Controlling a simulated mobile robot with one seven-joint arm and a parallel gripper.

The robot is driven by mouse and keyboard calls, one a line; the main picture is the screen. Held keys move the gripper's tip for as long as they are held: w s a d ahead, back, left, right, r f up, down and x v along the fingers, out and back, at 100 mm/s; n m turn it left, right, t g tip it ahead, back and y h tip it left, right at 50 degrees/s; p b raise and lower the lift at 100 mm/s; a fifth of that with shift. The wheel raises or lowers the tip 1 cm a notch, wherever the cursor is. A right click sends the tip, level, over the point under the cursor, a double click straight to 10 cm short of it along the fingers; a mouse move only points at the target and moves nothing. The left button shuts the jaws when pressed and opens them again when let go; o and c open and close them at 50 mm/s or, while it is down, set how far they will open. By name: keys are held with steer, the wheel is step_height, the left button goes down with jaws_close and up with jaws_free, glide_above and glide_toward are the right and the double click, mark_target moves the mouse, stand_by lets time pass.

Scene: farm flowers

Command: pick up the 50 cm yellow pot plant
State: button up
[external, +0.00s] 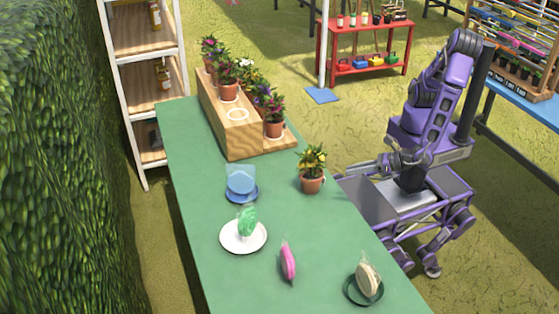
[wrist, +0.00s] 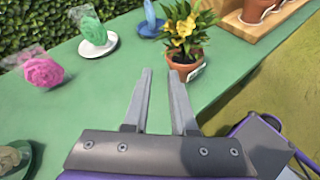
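The yellow pot plant (external: 312,167) stands upright on the green table near its right edge. It has yellow flowers, green leaves and a terracotta pot, with a small pale tag on the pot's right side. In the wrist view the yellow pot plant (wrist: 184,40) is just beyond my fingertips. My gripper (wrist: 162,78) is open and empty, its two fingers apart and pointing toward the pot, with green table showing between them. In the external view my gripper (external: 345,171) is at the table's right edge, right of the pot, and its fingers are too small to read.
A wooden stepped stand (external: 228,125) with several potted flowers is at the table's far end. A blue item on a saucer (external: 242,194), a white plate (external: 232,241) with a green item, a pink item (external: 288,262) and a dark green plate (external: 352,293) lie nearer. Table between them is clear.

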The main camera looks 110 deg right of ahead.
steer(key=s+d+f+n, duration=0.2)
steer(key=s+d, duration=0.1)
steer(key=s, duration=0.1)
steer(key=b, duration=0.2)
glide_toward(311, 178)
steer(key=w+d, duration=0.2)
steer(key=shift+w+t, duration=0.3)
steer(key=shift+w, duration=0.05)
steer(key=shift+d+r+b+x, duration=0.1)
steer(key=shift+b+x, duration=0.1)
steer(key=shift+x, duration=1.3)
steer(key=shift+d+r+b+x, duration=0.15)
steer(key=shift+b+x, duration=0.05)
steer(key=shift+x, duration=1.35)
jaws_close()
